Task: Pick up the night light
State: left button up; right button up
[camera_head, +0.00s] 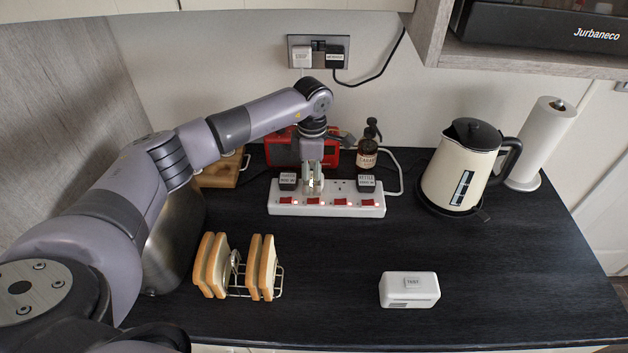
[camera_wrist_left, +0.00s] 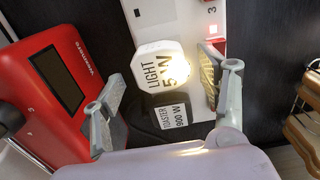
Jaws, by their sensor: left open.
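The night light (camera_wrist_left: 158,66) is a small white, rounded plug labelled "LIGHT 5W", glowing at one side in the left wrist view. It sits on the white power strip (camera_head: 352,211), next to the black toaster plug (camera_wrist_left: 172,117). My left gripper (camera_head: 313,184) is over the strip, pointing down, and mostly hides the light in the head view. In the left wrist view my left gripper's fingers (camera_wrist_left: 163,88) are apart, one on each side of the night light. I cannot tell whether either finger touches it. My right gripper is not in view.
A red appliance (camera_head: 279,151) and a jar (camera_head: 367,154) stand behind the strip. Another black plug (camera_head: 366,183) is at its right. A kettle (camera_head: 455,177) stands right, a toast rack (camera_head: 237,283) front left, and a white box (camera_head: 409,290) front right. The counter's middle is clear.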

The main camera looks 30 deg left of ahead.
pick_arm(q)
jog(key=shift+r, duration=0.1)
jog(key=c, duration=1.3)
jog(key=shift+o, duration=0.2)
